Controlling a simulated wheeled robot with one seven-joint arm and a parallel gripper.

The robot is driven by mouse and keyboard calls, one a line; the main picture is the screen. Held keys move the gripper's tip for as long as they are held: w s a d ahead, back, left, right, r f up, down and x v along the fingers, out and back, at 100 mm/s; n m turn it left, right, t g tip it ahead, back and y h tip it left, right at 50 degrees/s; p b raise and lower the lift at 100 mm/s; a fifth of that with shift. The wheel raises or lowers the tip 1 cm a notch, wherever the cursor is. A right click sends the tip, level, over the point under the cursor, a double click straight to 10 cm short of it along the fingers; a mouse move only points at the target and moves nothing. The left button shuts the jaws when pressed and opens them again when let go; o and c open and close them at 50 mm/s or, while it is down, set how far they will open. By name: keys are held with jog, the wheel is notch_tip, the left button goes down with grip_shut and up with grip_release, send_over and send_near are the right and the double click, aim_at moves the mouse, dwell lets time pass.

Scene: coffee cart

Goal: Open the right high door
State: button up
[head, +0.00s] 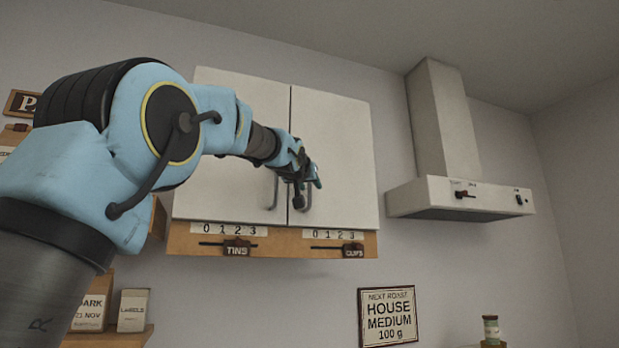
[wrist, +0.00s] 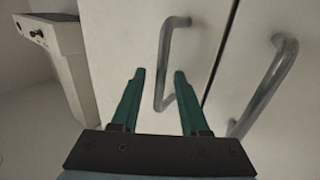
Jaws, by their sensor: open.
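The right high door (head: 340,140) is a white panel of the wall cabinet and looks shut. Its metal bar handle (wrist: 164,65) shows in the wrist view, which is turned so the right door is on the left. My gripper (head: 312,178) is in front of this door near the centre seam. In the wrist view my gripper (wrist: 159,75) is open, with its two green fingers pointing at the handle. The handle's lower part appears between the fingers. I cannot tell whether they touch it. My gripper partly hides the handle in the head view.
The left door (head: 235,95) is shut, and its handle (wrist: 265,88) is close beside my gripper. A range hood (head: 460,198) hangs to the right. A wooden strip with sliders (head: 275,243) runs below the doors. A sign (head: 388,316) hangs lower on the wall.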

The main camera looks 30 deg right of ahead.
jog(key=shift+w+d, duration=0.2)
jog(key=shift+w, duration=0.1)
grip_shut()
dwell(1.4)
